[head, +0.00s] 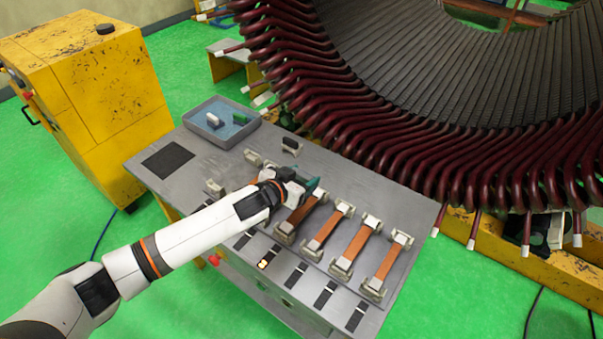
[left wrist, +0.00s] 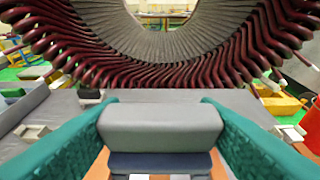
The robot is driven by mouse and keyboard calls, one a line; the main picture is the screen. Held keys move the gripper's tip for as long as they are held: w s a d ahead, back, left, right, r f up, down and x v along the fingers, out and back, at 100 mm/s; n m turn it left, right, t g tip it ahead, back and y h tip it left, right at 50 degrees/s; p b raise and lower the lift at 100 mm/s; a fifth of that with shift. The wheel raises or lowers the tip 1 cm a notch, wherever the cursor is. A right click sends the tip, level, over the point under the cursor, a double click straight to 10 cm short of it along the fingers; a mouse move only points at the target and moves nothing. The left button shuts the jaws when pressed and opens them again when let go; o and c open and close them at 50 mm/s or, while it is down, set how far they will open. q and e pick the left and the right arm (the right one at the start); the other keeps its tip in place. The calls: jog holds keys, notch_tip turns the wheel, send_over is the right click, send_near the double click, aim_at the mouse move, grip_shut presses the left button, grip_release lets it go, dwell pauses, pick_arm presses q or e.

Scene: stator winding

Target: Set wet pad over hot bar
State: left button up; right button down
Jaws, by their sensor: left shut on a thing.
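My left gripper (head: 312,188) reaches over the bench from the left, above the row of copper bars. In the left wrist view its teal fingers (left wrist: 160,122) are shut on a light grey block, which looks like the wet pad (left wrist: 160,118). A darker blue-grey piece shows just below the pad; I cannot tell whether they touch. One copper bar (head: 301,214) lies in pale end clamps just under my gripper and is partly hidden. My right gripper is not in view.
More copper bars (head: 355,245) lie to the right in clamps. A grey tray (head: 190,118) with blue inside and small blocks stands at the back left. The large stator (head: 400,140) with dark red coils overhangs behind. A yellow cabinet (head: 110,85) stands left.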

aim_at(301, 211)
pick_arm(q)
jog(key=shift+a+f+b, duration=0.1)
jog(key=shift+f+b, duration=0.35)
jog(key=shift+f, duration=0.05)
notch_tip(301, 211, down, 3)
jog(key=b, duration=0.3)
jog(key=shift+f, duration=0.15)
notch_tip(301, 211, down, 3)
jog(key=b, duration=0.2)
jog(key=shift+b, duration=0.3)
notch_tip(301, 211, down, 2)
jog(key=shift+f+b, duration=0.25)
jog(key=shift+b, duration=0.6)
jog(key=shift+f, duration=0.3)
jog(key=o, duration=1.1)
jog(key=shift+s, duration=0.1)
